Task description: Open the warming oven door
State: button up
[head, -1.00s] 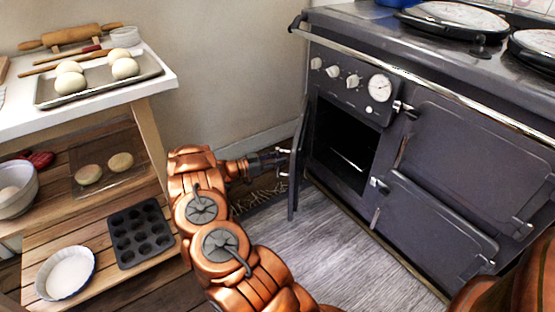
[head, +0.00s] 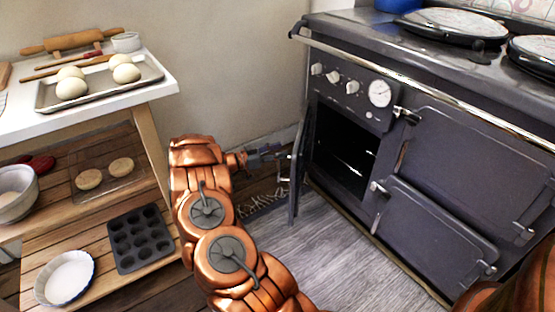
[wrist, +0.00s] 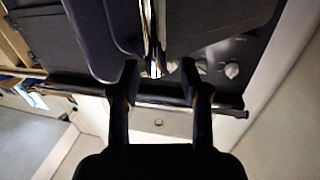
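The dark warming oven door (head: 300,170) stands swung open, out from the left front of the range. The oven cavity (head: 343,150) behind it is dark and open, with a bright rack line inside. My gripper (head: 280,156) is at the outer side of the door, near its small handle (head: 284,179). In the wrist view, the two fingers of my gripper (wrist: 160,78) are apart, with a shiny metal strip (wrist: 154,45) beyond the gap. No clear grip on anything shows. Whether a finger touches the door cannot be told.
The range (head: 440,150) has more closed doors on the right and a chrome rail (head: 430,78) along its front. A wooden shelf unit (head: 110,97) with dough, trays and a muffin tin (head: 140,238) stands on the left. Grey floor (head: 320,245) is clear in front of the range.

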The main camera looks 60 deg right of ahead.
jog(key=shift+r, duration=2.05)
